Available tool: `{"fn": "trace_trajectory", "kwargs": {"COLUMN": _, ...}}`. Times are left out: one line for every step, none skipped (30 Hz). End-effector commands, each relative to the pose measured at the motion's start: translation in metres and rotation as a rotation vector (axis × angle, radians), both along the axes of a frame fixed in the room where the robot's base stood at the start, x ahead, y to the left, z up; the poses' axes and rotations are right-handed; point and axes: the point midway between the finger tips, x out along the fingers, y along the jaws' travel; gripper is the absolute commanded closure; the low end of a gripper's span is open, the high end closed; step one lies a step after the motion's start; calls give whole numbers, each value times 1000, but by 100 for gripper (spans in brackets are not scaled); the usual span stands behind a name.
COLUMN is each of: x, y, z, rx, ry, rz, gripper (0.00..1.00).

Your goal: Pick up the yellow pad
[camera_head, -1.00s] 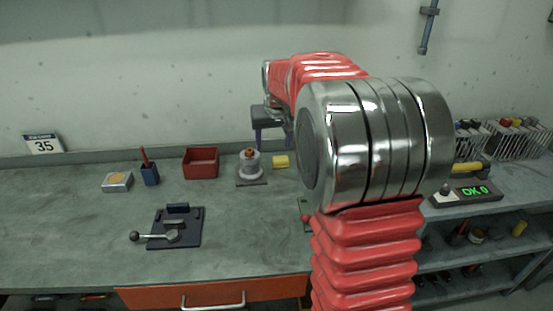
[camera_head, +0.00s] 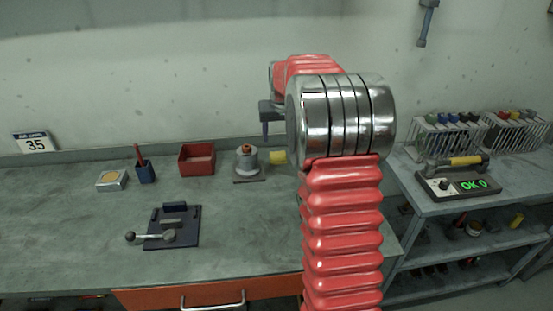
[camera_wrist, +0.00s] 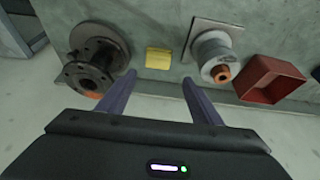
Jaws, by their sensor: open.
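The yellow pad (camera_wrist: 159,58) lies flat on the grey bench top between a dark flanged part and a grey cylindrical part in the wrist view. In the head view the yellow pad (camera_head: 277,157) shows just left of my arm, close to its silver joint. My gripper (camera_wrist: 158,77) is open and empty. Its two fingers point toward the pad in the wrist view, one to each side of it, apart from it. In the head view my gripper (camera_head: 266,129) is partly hidden behind my arm, above the bench.
The dark flanged part (camera_wrist: 97,58) is close left of the pad in the wrist view. The grey cylinder (camera_wrist: 213,55) on its plate and a red bin (camera_wrist: 269,79) stand to the right.

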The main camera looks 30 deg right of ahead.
Motion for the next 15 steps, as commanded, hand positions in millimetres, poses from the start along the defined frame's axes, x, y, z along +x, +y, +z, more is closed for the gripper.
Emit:
{"fn": "trace_trajectory", "kwargs": {"x": 2, "y": -1, "z": -7, "rx": 2, "ry": 3, "rz": -1, "gripper": 41}}
{"fn": "trace_trajectory", "kwargs": {"x": 3, "y": -2, "z": -11, "rx": 3, "ry": 4, "rz": -1, "gripper": 41}}
{"fn": "trace_trajectory", "kwargs": {"x": 5, "y": -3, "z": -17, "rx": 2, "ry": 3, "rz": -1, "gripper": 41}}
{"fn": "trace_trajectory", "kwargs": {"x": 6, "y": -4, "z": -21, "rx": 2, "ry": 3, "rz": -1, "gripper": 41}}
{"fn": "trace_trajectory", "kwargs": {"x": 8, "y": -5, "z": -25, "rx": 2, "ry": 3, "rz": -1, "gripper": 41}}
{"fn": "trace_trajectory", "kwargs": {"x": 10, "y": -6, "z": -31, "rx": 3, "ry": 4, "rz": -1, "gripper": 41}}
{"fn": "trace_trajectory", "kwargs": {"x": 12, "y": -7, "z": -35, "rx": 2, "ry": 3, "rz": -1, "gripper": 41}}
{"fn": "trace_trajectory", "kwargs": {"x": 13, "y": -8, "z": -39, "rx": 2, "ry": 3, "rz": -1, "gripper": 41}}
{"fn": "trace_trajectory", "kwargs": {"x": 15, "y": -9, "z": -46, "rx": 2, "ry": 3, "rz": -1, "gripper": 41}}
{"fn": "trace_trajectory", "kwargs": {"x": 17, "y": -9, "z": -50, "rx": 3, "ry": 4, "rz": -1, "gripper": 41}}
{"fn": "trace_trajectory", "kwargs": {"x": 18, "y": -10, "z": -54, "rx": 2, "ry": 3, "rz": -2, "gripper": 41}}
{"fn": "trace_trajectory", "kwargs": {"x": 20, "y": -11, "z": -59, "rx": 2, "ry": 3, "rz": -2, "gripper": 41}}
{"fn": "trace_trajectory", "kwargs": {"x": 22, "y": -12, "z": -62, "rx": 2, "ry": 2, "rz": -2, "gripper": 41}}
{"fn": "trace_trajectory", "kwargs": {"x": 23, "y": -12, "z": -65, "rx": 2, "ry": 3, "rz": -2, "gripper": 41}}
{"fn": "trace_trajectory", "kwargs": {"x": 24, "y": -13, "z": -68, "rx": 2, "ry": 2, "rz": -2, "gripper": 41}}
